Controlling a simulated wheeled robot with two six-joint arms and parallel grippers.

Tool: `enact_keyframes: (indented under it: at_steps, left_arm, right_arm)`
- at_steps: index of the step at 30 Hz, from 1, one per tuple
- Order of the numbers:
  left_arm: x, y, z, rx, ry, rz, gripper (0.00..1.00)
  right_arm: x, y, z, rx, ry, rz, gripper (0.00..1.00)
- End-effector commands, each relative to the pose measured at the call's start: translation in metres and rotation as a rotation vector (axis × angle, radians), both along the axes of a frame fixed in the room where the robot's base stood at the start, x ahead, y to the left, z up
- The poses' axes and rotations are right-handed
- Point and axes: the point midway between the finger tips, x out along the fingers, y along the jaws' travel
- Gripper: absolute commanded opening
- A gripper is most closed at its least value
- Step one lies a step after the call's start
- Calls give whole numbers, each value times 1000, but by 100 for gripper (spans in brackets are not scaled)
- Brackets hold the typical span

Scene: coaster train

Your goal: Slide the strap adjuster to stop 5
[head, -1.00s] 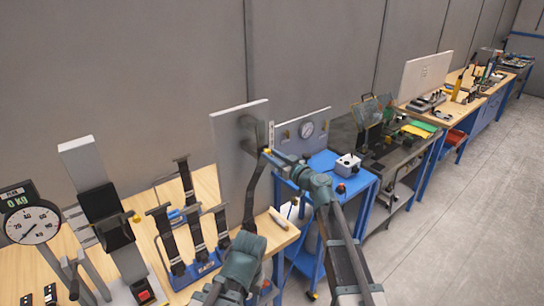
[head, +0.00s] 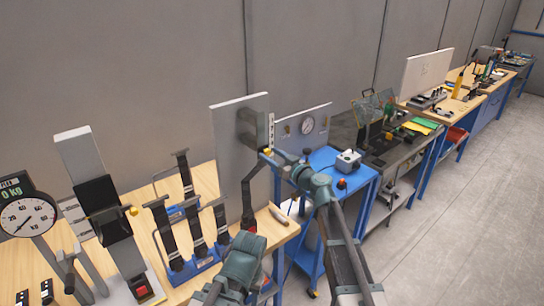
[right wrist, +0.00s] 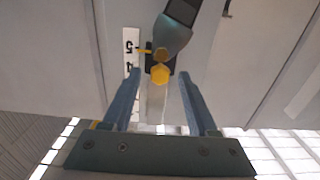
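The strap adjuster sits on an upright grey panel (head: 228,150). In the right wrist view I see its dark plate (right wrist: 152,67), a yellow hexagonal button (right wrist: 160,75) and a teal strap ring (right wrist: 173,38). A small yellow pointer (right wrist: 144,51) lies beside the 5 on the white scale (right wrist: 130,48); the 4 is just below it in the picture. The dark strap (head: 248,195) hangs below in the head view. My right gripper (right wrist: 159,74) is open, its blue fingers apart on either side of the button, with visible gaps. My left gripper is not in view; only a left arm link shows.
A blue stand with black straps (head: 196,266), a dial gauge (head: 28,217) and a grey post fixture (head: 78,150) stand left on the wooden bench. Clear floor lies farther right.

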Motion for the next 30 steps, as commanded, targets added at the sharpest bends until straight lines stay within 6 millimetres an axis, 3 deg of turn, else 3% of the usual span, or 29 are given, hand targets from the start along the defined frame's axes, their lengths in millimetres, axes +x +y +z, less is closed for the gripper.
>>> enact_keyframes:
  at_steps: [11, 30]
  left_arm:
    - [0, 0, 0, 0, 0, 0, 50]
    - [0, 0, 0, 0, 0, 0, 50]
  right_arm:
    - [-4, -3, 0, 0, 0, 0, 64]
    - [-99, -74, 0, 0, 0, -2, 64]
